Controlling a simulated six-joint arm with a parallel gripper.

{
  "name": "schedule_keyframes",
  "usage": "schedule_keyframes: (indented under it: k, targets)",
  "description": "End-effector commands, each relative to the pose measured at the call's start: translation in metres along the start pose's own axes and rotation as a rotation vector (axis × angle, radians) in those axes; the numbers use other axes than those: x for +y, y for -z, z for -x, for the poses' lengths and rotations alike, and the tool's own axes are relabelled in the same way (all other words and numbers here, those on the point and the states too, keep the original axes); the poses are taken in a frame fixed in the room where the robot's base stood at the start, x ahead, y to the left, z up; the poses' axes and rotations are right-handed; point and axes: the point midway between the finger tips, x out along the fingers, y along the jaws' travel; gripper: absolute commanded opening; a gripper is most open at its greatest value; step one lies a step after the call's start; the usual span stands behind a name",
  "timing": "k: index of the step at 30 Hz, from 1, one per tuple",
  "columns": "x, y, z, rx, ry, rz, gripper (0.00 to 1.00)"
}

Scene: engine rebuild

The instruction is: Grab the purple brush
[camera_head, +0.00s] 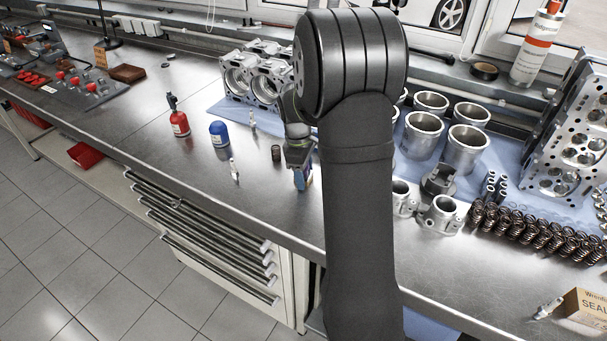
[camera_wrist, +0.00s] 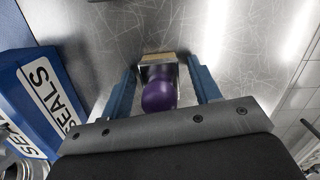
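The purple brush (camera_wrist: 159,90) is in the middle of the wrist view. Its rounded purple handle end faces the camera, with a metal band and a tan bristle end beyond it. My gripper (camera_wrist: 163,88) is open, with one blue finger on each side of the brush. A narrow gap shows between the brush and each finger. In the head view my gripper (camera_head: 301,174) is low over the bench near its front edge, partly hidden by my arm. The brush is hard to tell from the fingers there.
A blue box marked SEALS (camera_wrist: 45,98) stands close at the left in the wrist view. On the metal bench, a blue bottle (camera_head: 219,134) and a red bottle (camera_head: 179,121) stand to the left. Cylinder liners (camera_head: 465,148) and springs (camera_head: 540,236) are to the right.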

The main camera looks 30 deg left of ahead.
Motion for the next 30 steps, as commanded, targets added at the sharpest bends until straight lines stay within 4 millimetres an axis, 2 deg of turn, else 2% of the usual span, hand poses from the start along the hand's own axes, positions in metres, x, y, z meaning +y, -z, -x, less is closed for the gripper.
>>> schedule_keyframes:
  k: [1, 6, 18, 23, 26, 30]
  targets:
    - [0.0, 0.0, 0.0, 0.0, 0.0, 0.0, 0.46]
    - [0.0, 0.0, 0.0, 0.0, 0.0, 0.0, 0.13]
    - [0.0, 0.0, 0.005, 0.001, -0.001, 0.0, 0.12]
    - [0.001, -0.002, 0.021, 0.002, -0.003, -0.001, 0.12]
    - [0.001, -0.004, 0.04, 0.003, -0.004, -0.001, 0.12]
    - [-0.002, -0.037, 0.056, 0.002, -0.003, -0.005, 0.11]
